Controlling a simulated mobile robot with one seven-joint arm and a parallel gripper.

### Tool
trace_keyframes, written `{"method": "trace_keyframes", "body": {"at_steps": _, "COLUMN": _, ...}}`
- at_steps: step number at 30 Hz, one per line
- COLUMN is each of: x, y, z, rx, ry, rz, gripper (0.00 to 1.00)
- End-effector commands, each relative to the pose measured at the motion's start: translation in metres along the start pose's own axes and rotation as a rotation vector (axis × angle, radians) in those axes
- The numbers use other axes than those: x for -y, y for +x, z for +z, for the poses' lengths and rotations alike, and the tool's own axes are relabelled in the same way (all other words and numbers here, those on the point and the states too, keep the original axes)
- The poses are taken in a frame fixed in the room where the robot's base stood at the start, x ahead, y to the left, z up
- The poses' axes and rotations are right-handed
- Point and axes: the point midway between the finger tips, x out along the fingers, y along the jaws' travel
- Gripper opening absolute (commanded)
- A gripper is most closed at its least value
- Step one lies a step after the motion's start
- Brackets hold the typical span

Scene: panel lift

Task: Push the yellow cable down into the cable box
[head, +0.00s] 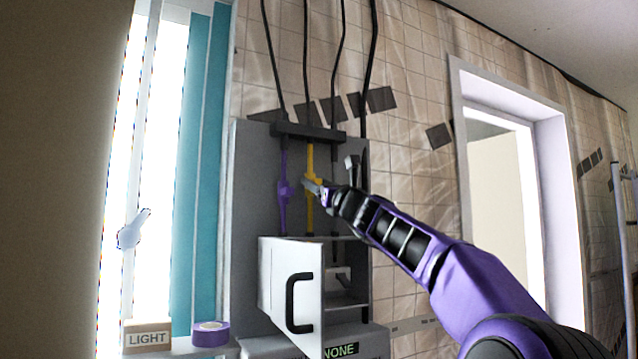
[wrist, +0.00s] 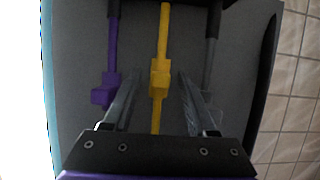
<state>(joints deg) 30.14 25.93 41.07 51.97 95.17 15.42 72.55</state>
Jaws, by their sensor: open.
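The yellow cable (head: 310,190) hangs from a black bar on the grey panel, with a thicker block partway down. It also shows upright in the wrist view (wrist: 161,75). My gripper (head: 312,184) is at the height of that block. In the wrist view my open fingers (wrist: 158,85) lie on either side of the yellow cable, apart from it as far as I can see. The cable box (head: 345,285) is below, its white door (head: 291,285) with a black handle standing open. The cable's lower end is hidden behind the door in the head view.
A purple cable (head: 283,190) hangs left of the yellow one, and a dark grey cable (wrist: 209,60) hangs to its right. A black bar (head: 305,132) crosses above them. A LIGHT box (head: 147,337) and a purple tape roll (head: 210,333) sit on the sill at left.

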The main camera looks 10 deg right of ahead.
Motion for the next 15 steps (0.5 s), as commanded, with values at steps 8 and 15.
{"method": "trace_keyframes", "body": {"at_steps": 8, "x": 0.0003, "y": -0.0002, "z": 0.0001, "rx": 0.0, "ry": 0.0, "rz": 0.0, "gripper": 0.12}}
{"method": "trace_keyframes", "body": {"at_steps": 15, "x": 0.0002, "y": -0.0002, "z": 0.0002, "rx": 0.0, "ry": 0.0, "rz": 0.0, "gripper": 0.0}}
